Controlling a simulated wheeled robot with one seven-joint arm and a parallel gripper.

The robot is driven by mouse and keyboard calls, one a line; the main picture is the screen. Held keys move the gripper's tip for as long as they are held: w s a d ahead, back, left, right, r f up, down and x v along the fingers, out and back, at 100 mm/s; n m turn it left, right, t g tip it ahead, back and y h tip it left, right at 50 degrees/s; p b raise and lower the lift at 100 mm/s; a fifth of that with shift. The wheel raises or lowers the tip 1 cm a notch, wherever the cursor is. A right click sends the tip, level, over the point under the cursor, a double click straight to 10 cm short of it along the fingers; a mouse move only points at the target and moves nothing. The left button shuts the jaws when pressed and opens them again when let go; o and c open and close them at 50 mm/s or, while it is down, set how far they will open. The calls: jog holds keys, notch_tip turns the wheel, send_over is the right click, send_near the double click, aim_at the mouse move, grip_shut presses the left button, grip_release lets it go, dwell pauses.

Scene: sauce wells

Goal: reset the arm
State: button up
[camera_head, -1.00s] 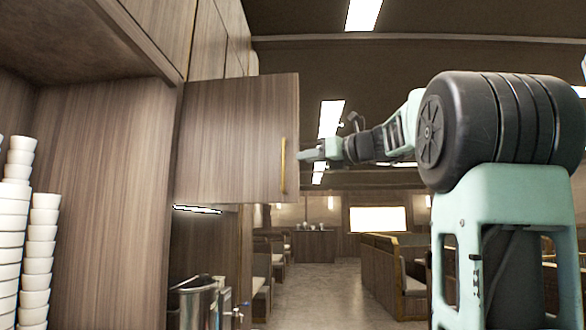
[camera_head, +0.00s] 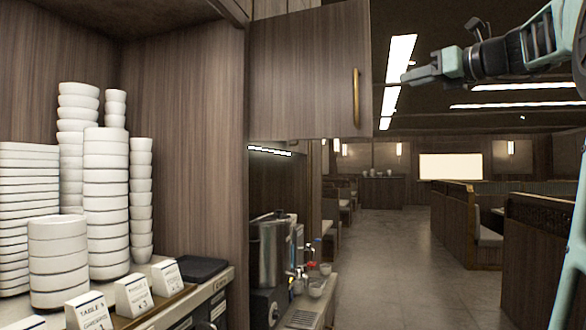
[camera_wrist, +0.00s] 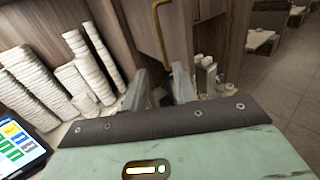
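My gripper (camera_head: 408,76) is raised at the upper right in the head view, pointing left. It is apart from the brown cabinet door (camera_head: 305,85) with its brass handle (camera_head: 356,97), as far as the view shows. In the wrist view my gripper (camera_wrist: 160,80) has its two fingers spread with a gap between them and nothing held. The brass handle (camera_wrist: 158,28) shows beyond the fingers there.
Stacked white bowls (camera_head: 106,200) and plates (camera_head: 28,205) stand on the left counter behind small table signs (camera_head: 133,295). A metal pot (camera_head: 272,250) stands beyond. A tablet (camera_wrist: 18,145) shows at left in the wrist view. The aisle floor (camera_head: 405,260) is clear.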

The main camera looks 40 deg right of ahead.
jog(key=w+a+f+n+g+y, duration=0.45)
jog(key=w+a+f+n, duration=0.35)
jog(key=w+a+f, duration=0.55)
jog(key=a+f+n+g+y, duration=0.2)
jog(key=a+f+n+g, duration=0.65)
jog(key=a+f, duration=0.85)
jog(key=s+a+f+n+g+h, duration=0.3)
jog(key=s+a+f+n, duration=0.8)
jog(key=a+f+n, duration=0.4)
jog(key=s+a+f+n+g+h, duration=0.1)
jog(key=s+f+n+g+h, duration=0.1)
jog(key=s+f+n, duration=0.8)
jog(key=s+n+h, duration=0.1)
jog(key=s+n, duration=0.1)
jog(key=s, duration=0.1)
jog(key=shift+f+b, duration=0.3)
jog(key=shift+b, duration=0.1)
